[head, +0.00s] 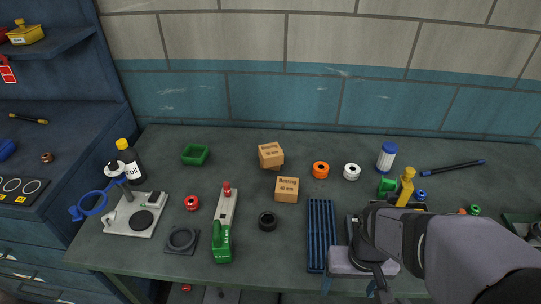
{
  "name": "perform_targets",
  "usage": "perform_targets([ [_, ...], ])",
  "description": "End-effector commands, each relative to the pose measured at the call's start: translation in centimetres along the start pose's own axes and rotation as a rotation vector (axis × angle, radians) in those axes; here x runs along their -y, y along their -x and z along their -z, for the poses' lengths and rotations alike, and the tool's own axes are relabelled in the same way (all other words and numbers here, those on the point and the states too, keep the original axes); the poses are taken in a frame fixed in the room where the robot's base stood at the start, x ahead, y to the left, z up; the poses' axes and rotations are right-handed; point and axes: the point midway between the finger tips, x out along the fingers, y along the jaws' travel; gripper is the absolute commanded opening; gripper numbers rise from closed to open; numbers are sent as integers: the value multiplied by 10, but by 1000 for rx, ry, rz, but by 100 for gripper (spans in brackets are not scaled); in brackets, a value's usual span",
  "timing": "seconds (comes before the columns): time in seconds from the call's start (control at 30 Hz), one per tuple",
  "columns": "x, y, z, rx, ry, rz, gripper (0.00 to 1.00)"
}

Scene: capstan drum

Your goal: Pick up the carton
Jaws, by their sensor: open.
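Two tan cartons labelled "Bearing" stand near the middle of the bench in the head view. The front carton (287,190) seems to read 45 mm. The back carton (271,152) sits tilted behind it and slightly left, with a darker brown part showing under it; I cannot tell if that is another carton. Which carton the task means is not clear. My gripper (349,286) is at the bench's front edge, to the right of and nearer than both cartons. Its blue-grey fingertips are spread apart, with nothing seen between them. My arm hides part of the bench at the right.
A blue slotted tray (320,225) lies beside my gripper. A black ring (267,221), orange spool (320,170) and white spool (351,172) surround the cartons. A green-handled tool (222,243) lies left. A white-and-blue bottle (387,158) stands back right. Bare bench lies left of the back carton.

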Motion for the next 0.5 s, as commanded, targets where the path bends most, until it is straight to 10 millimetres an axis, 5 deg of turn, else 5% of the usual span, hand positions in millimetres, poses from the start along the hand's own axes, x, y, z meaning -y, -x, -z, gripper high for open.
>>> perform_targets([
  [0.37, 0, 1, 1, -1, -2, 0, 77],
  [0.5, -1, 10, 19, -34, -39, 5, 77],
])
